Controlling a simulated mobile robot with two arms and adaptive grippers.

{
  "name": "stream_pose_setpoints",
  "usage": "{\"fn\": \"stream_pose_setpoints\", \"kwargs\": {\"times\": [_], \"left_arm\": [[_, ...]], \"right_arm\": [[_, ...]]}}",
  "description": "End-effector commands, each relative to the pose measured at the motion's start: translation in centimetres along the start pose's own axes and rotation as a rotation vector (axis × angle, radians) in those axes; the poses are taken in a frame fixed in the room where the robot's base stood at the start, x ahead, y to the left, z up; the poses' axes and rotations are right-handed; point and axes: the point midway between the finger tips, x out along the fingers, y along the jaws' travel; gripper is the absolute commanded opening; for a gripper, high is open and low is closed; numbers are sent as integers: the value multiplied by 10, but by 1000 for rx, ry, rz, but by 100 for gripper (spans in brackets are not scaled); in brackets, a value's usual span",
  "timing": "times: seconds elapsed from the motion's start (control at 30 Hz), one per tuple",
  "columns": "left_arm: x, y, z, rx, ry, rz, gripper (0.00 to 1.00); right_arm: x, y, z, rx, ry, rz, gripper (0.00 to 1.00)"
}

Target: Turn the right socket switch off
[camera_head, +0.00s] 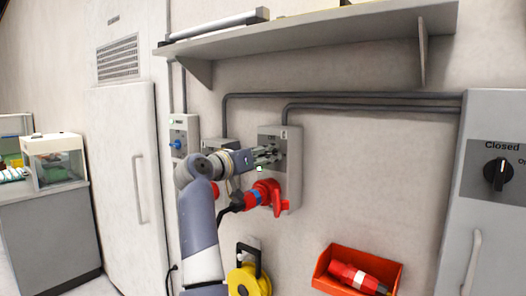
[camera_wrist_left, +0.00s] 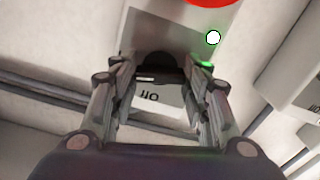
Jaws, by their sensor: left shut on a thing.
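The right socket box (camera_head: 293,150) is a grey unit on the wall with a red plug (camera_head: 268,192) at its lower front. My left gripper (camera_head: 274,154) reaches its upper face from the left. In the left wrist view, the gripper (camera_wrist_left: 160,70) is shut on the black switch knob (camera_wrist_left: 157,62), with one finger on each side. A green glow (camera_wrist_left: 205,64) lies beside the right fingertip, near a white round spot (camera_wrist_left: 213,37). The knob's exact setting is hard to tell. My right gripper is out of view.
Another socket box (camera_head: 214,146) is partly hidden behind my left arm. A shelf (camera_head: 320,30) juts out above. A yellow reel (camera_head: 247,280) and a red bin (camera_head: 322,270) are below. A grey cabinet (camera_head: 490,240) with a black knob stands at right.

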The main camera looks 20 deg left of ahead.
Motion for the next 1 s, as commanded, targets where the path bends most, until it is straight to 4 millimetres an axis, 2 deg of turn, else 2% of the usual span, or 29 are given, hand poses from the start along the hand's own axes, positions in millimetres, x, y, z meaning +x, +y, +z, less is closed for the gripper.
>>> {"fn": "stream_pose_setpoints", "kwargs": {"times": [1.0], "left_arm": [[1,3,-4,-962,-4,2,19]], "right_arm": [[-93,-2,-10,1,3,-5,40]]}}
